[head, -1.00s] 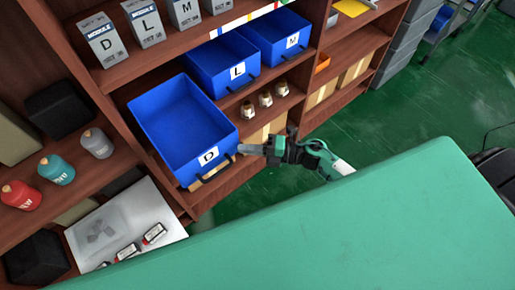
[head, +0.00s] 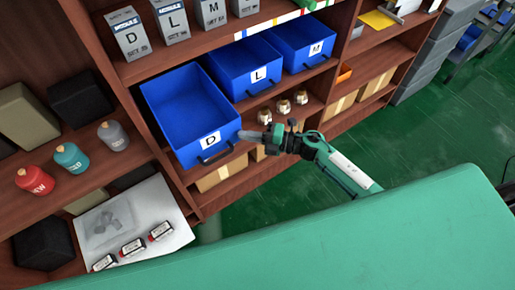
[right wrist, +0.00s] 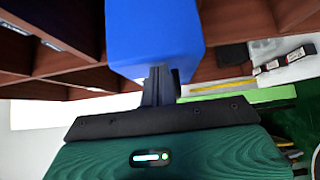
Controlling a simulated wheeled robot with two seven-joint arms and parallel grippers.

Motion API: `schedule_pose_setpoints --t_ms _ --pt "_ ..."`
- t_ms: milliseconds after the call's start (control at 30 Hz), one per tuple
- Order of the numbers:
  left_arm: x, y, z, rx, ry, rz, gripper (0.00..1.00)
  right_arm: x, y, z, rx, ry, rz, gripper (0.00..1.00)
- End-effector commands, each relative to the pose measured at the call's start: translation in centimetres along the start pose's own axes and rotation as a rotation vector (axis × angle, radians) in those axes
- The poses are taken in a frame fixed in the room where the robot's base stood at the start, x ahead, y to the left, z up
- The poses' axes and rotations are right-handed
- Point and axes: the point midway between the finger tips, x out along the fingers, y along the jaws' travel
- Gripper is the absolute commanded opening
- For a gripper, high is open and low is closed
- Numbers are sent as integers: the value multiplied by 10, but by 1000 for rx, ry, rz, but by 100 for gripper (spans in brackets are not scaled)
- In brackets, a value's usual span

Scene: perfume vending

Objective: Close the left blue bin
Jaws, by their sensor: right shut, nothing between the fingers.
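The left blue bin (head: 188,108), labelled D, is pulled out from its shelf and stands farther out than the blue bins beside it. Its open top looks empty. A dark handle (head: 215,156) is on its front. My right gripper (head: 241,134) is shut and empty, with its fingertips at the bin's right front corner. In the right wrist view the shut fingers (right wrist: 158,75) point at the blue bin (right wrist: 152,35), seemingly against it; exact contact is unclear. My left gripper is not in view.
Blue bins L (head: 246,68) and M (head: 303,42) sit to the right. Three small bottles (head: 283,107) stand below them. A cardboard box (head: 222,171) is under bin D. The green table (head: 350,235) fills the foreground.

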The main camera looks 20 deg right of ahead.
Motion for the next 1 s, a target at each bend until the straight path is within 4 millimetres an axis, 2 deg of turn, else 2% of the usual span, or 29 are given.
schedule_pose_setpoints --t_ms 33,200,433,633,1000 --pt "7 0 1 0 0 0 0 10 -2 11 -4 -1 1 0" --pt "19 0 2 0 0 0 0 36 -3 37 -3 -1 1 0" --pt "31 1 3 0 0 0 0 62 -2 63 -1 -2 1 0" --pt "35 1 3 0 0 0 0 73 -1 73 1 -1 0 0" --pt "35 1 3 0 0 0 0 75 0 75 1 -1 0 0"
